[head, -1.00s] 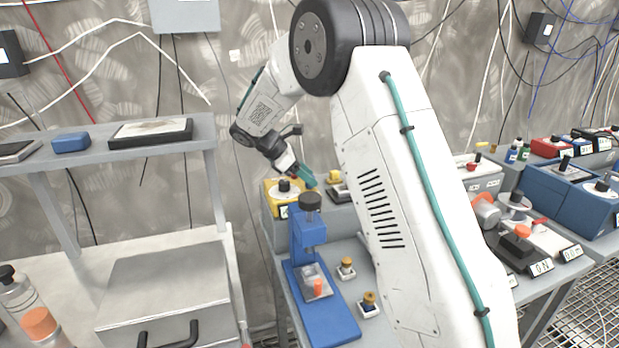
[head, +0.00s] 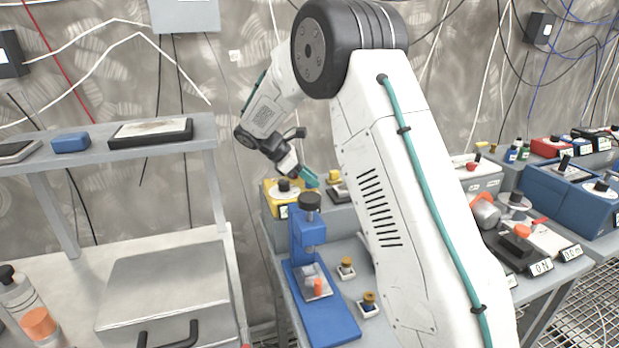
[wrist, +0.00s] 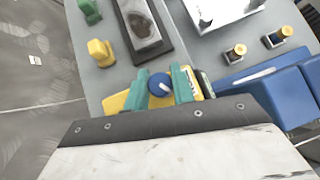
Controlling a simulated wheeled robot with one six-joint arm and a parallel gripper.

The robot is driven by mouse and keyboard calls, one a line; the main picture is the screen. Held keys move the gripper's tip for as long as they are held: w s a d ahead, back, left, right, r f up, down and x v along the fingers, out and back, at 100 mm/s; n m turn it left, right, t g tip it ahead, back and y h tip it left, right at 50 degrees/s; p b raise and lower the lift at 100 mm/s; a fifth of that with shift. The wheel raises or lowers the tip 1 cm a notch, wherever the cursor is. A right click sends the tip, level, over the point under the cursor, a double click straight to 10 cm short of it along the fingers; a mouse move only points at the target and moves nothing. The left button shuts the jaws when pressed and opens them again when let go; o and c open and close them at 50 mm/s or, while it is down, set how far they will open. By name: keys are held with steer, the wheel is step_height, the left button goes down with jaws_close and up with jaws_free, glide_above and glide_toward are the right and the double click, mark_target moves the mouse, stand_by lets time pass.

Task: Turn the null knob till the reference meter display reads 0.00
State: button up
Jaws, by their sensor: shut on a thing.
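In the wrist view, my gripper (wrist: 160,90) has its two teal fingers on either side of a round blue knob (wrist: 159,85) with a white pointer line. The fingers are shut on this knob, which sits on a yellow box (wrist: 116,102). In the head view, my gripper (head: 309,178) is at the yellow box (head: 276,203), just right of a black knob on a white dial (head: 284,186). The blue knob cannot be made out there. A small label or display (head: 284,212) is on the box's front, too small to read. I cannot tell which is the reference meter display.
A blue press-like stand (head: 308,240) stands in front of the yellow box. Two small brass-topped pieces (head: 346,268) are right of it.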

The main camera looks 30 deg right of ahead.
steer(key=m+g+y, duration=0.1)
steer(key=m+g, duration=0.1)
steer(key=m, duration=0.1)
steer(key=m+g+y, duration=0.1)
steer(key=m+y, duration=0.1)
steer(key=m, duration=0.1)
steer(key=shift+g, duration=0.4)
steer(key=m+y, duration=0.2)
steer(key=m, duration=0.1)
steer(key=m+g+y, duration=0.1)
steer(key=m+y, duration=0.1)
steer(key=m, duration=0.1)
steer(key=shift+g, duration=0.3)
steer(key=shift+m+y, duration=0.3)
steer(key=o, duration=1)
steer(key=shift+r, duration=0.3)
step_height(320, 180, up, 3)
steer(key=shift+s+r, duration=0.1)
steer(key=s+a, duration=0.1)
steer(key=s, duration=0.4)
steer(key=s+a, duration=0.1)
steer(key=s, duration=0.4)
steer(key=s+a+r, duration=0.1)
steer(key=s, duration=0.4)
steer(key=shift+s+a+r, duration=0.1)
steer(key=shift+s+a, duration=0.05)
steer(key=shift+s, duration=0.05)
